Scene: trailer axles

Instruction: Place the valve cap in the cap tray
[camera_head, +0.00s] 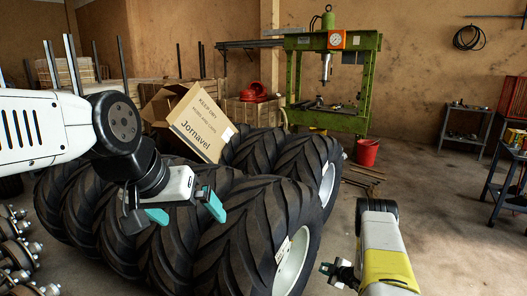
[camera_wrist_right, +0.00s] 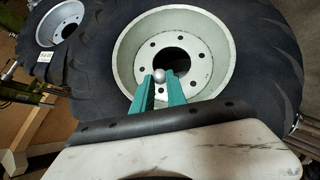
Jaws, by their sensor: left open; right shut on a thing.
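My right gripper (camera_wrist_right: 159,83) is shut on a small, shiny grey rounded thing, the valve cap (camera_wrist_right: 159,75), at its teal fingertips. Behind the fingertips is the pale wheel rim (camera_wrist_right: 205,62) of a large tyre; I cannot tell whether the cap touches it. In the head view my right gripper (camera_head: 336,270) is low, right of the front tyre, and the cap is too small to make out. My left gripper (camera_head: 186,212) is open and empty in front of the tyres. I cannot make out a cap tray in either view.
Large black tyres (camera_head: 262,212) fill the middle, with a cardboard box (camera_head: 198,125) on top. A green press (camera_head: 333,75) and a red bucket (camera_head: 367,152) stand behind. Axle parts (camera_head: 18,240) lie at left, with tables (camera_head: 468,125) at right. The floor at right is mostly clear.

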